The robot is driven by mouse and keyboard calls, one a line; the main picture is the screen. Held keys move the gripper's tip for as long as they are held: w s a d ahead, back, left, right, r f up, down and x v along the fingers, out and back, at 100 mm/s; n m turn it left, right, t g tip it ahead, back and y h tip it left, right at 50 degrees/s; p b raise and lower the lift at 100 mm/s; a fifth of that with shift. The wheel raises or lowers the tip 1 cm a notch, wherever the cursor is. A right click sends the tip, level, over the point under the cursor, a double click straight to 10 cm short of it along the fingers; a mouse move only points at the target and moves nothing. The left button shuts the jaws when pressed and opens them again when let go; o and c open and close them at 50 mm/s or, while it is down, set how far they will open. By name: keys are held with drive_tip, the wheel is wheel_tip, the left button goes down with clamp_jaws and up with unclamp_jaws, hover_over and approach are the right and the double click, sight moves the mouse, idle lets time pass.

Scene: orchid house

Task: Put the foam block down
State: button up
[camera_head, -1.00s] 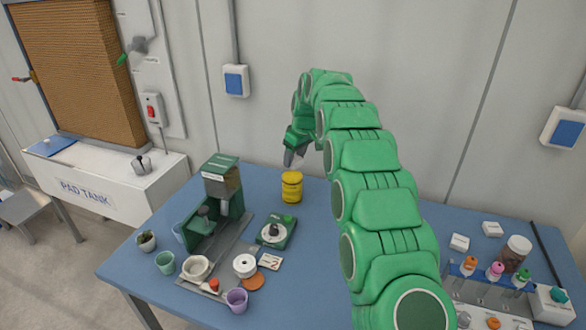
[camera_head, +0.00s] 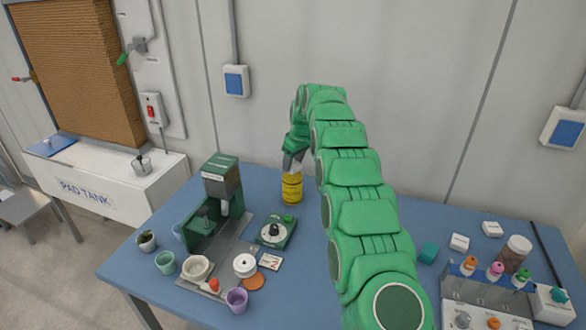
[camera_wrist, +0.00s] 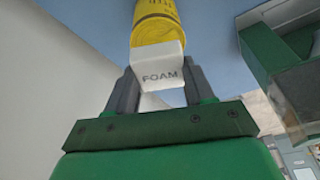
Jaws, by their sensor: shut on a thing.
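The foam block (camera_wrist: 161,70) is white with FOAM printed on its face, seen in the wrist view. My gripper (camera_wrist: 160,88) is shut on it, one grey finger on each side. In the head view my gripper (camera_head: 292,162) hangs just above the yellow tin (camera_head: 292,188) at the back of the blue table. The block is mostly hidden there. In the wrist view the yellow tin (camera_wrist: 157,22) shows right beyond the block. I cannot tell whether they touch.
Left of the tin stand a green machine (camera_head: 219,200) and a green dial device (camera_head: 276,231). Cups and a white bowl (camera_head: 197,268) are at front left. A teal block (camera_head: 428,252), white blocks and a bottle rack (camera_head: 490,290) are at right. The wall is close behind.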

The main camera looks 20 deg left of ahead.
sight(294, 164)
drive_tip(key=shift+f, duration=1.4)
drive_tip(key=shift+f, duration=0.1)
drive_tip(key=o, duration=1)
drive_tip(key=v, duration=1.2)
drive_tip(key=shift+s, duration=0.1)
